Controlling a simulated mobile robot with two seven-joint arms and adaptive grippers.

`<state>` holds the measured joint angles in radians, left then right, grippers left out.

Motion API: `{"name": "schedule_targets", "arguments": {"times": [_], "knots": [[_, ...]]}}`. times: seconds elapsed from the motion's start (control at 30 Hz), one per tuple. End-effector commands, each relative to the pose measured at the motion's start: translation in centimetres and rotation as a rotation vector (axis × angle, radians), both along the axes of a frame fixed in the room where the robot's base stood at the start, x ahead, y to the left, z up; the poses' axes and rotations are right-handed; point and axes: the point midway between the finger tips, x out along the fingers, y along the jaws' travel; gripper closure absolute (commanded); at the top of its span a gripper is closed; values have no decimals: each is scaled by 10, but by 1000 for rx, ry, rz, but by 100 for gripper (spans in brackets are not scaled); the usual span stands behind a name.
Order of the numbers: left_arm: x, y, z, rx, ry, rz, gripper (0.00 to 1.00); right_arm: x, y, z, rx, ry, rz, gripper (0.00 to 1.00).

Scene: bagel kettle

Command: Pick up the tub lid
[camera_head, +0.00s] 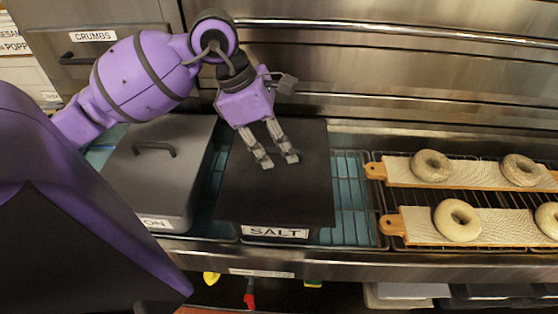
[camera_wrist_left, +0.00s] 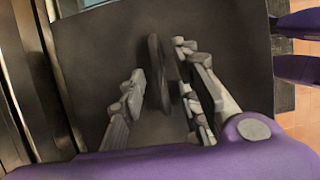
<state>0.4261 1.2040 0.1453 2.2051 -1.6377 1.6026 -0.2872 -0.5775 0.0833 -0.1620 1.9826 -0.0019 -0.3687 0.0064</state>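The dark square tub lid (camera_head: 250,200) lies flat on the tub labelled SALT (camera_head: 275,232) in the head view. It fills most of the left wrist view (camera_wrist_left: 95,50), where its upright bar handle (camera_wrist_left: 155,62) shows between my finger lines. My left gripper (camera_head: 276,160) is over the middle of the lid, pointing down at it. In the left wrist view its two fingers (camera_wrist_left: 163,95) are spread, one on each side of the handle, with gaps. In the head view the gripper hides the handle. My right gripper is not in view.
A second grey lidded tub (camera_head: 150,165) stands close on the left. Wooden boards (camera_head: 410,222) with bagels (camera_head: 457,220) lie on a rack to the right. A steel wall with a rail (camera_head: 400,30) is behind. A bare blue strip (camera_head: 350,195) lies right of the salt tub.

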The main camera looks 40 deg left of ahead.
Motion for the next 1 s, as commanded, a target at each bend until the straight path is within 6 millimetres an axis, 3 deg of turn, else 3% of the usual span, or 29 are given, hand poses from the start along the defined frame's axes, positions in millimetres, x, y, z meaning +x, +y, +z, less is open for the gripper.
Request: {"name": "schedule_targets", "arguments": {"times": [0.1,0.33,1.0], "knots": [[0,0,0,0,0,0,70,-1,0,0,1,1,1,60],[0,0,0,0,0,0,100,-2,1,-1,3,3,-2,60],[1,1,8,0,-2,1,100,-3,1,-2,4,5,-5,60]]}}
